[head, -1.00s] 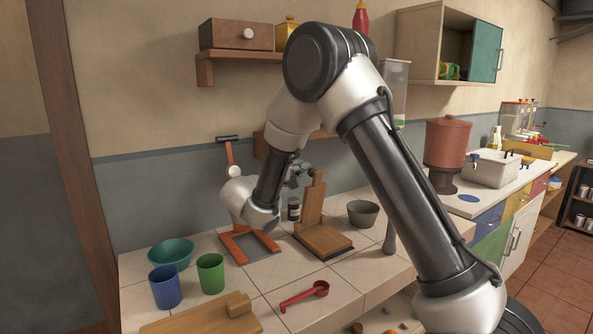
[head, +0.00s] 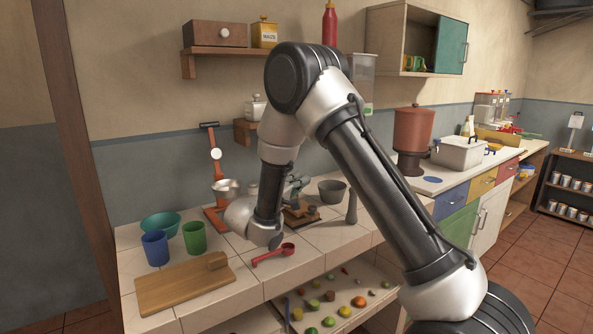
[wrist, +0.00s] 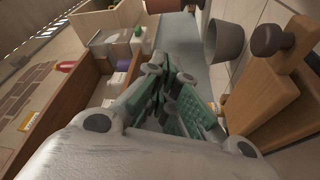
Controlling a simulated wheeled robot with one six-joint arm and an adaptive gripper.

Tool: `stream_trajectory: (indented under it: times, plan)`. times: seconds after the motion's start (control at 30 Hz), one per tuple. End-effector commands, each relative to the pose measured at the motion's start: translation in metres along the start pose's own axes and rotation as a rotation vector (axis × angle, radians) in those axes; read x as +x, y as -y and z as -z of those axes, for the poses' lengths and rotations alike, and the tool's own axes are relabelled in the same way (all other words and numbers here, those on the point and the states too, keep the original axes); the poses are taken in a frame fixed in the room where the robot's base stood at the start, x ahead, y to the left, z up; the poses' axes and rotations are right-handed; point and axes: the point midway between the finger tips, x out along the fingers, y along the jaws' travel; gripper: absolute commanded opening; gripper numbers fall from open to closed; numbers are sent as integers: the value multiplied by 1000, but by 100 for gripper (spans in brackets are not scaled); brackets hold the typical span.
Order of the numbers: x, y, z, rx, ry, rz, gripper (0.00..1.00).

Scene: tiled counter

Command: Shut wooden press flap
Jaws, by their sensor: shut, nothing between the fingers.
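The wooden press (head: 301,217) is on the tiled counter, partly hidden by my arm and gripper in the head view. In the wrist view the wooden press (wrist: 262,108) is at the right, with light wooden boards and a dark round knob (wrist: 267,40). How far its flap is tilted I cannot tell. My gripper (head: 297,183) is above and beside the press in the head view. In the wrist view my gripper (wrist: 160,78) has its green fingers together and empty, left of the press boards; contact is not clear.
A grey bowl (head: 332,190) and a grey pestle (head: 352,206) stand right of the press. A red scoop (head: 272,254), a cutting board (head: 185,284), a green cup (head: 194,237) and a blue cup (head: 155,248) lie or stand in front and left.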

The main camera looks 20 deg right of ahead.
Motion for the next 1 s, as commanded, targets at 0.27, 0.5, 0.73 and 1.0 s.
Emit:
stream_trajectory:
  times: [0.27,0.5,0.73,1.0]
  plan:
    - [-10,20,-27,-2,-1,0,0]
    - [-14,31,-39,-1,-1,0,0]
    - [-15,34,-42,0,0,0,0]
    - [-15,34,-42,0,0,-1,0]
